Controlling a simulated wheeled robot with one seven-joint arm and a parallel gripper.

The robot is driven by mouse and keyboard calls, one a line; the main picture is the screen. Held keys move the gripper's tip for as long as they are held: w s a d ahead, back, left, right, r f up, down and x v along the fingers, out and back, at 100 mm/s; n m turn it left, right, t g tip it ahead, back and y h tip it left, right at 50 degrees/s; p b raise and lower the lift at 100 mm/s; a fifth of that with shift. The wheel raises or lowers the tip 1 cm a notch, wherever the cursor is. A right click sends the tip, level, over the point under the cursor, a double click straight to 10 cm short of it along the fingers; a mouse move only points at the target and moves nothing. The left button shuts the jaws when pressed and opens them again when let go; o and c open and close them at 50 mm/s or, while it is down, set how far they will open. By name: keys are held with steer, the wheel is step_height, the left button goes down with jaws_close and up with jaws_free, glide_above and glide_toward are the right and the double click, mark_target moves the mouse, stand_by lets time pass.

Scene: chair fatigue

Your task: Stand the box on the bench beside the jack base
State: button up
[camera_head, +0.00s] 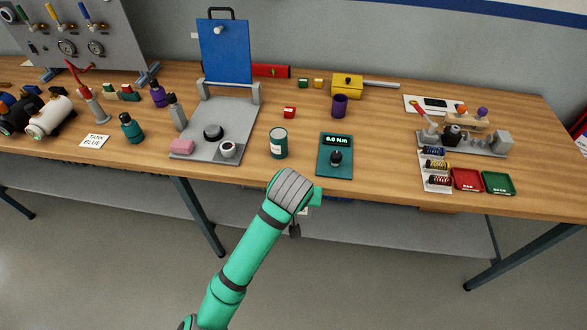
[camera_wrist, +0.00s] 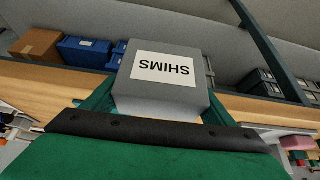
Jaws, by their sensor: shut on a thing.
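My gripper (camera_wrist: 160,82) is shut on a grey box (camera_wrist: 126,92) with a white label reading SHIMS, upside down in the wrist view. One green finger lies along each side of it. In the head view my wrist (camera_head: 290,192) is at the bench's front edge, in front of the teal meter, and it mostly hides the gripper and box. The wooden bench (camera_head: 380,192) runs across the head view. I cannot tell for sure which thing is the jack base; a red-handled grey device (camera_head: 97,108) stands at the left of the bench.
A grey fixture (camera_head: 240,115) with a blue panel, a dark teal can (camera_head: 279,143) and a teal meter (camera_head: 336,165) stand near my wrist. Red and green trays (camera_head: 497,182) lie at right. Clear wood lies between meter and trays. A shelf under the bench holds blue boxes (camera_wrist: 82,50).

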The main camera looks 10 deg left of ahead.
steer(key=d+f, duration=0.2)
steer(key=f, duration=0.7)
steer(key=d+f, duration=0.2)
steer(key=f, duration=0.8)
steer(key=shift+d+f, duration=0.15)
steer(key=shift+f, duration=0.15)
steer(key=shift+w+d+r, duration=0.1)
steer(key=shift+w+d, duration=0.1)
steer(key=shift+w, duration=0.25)
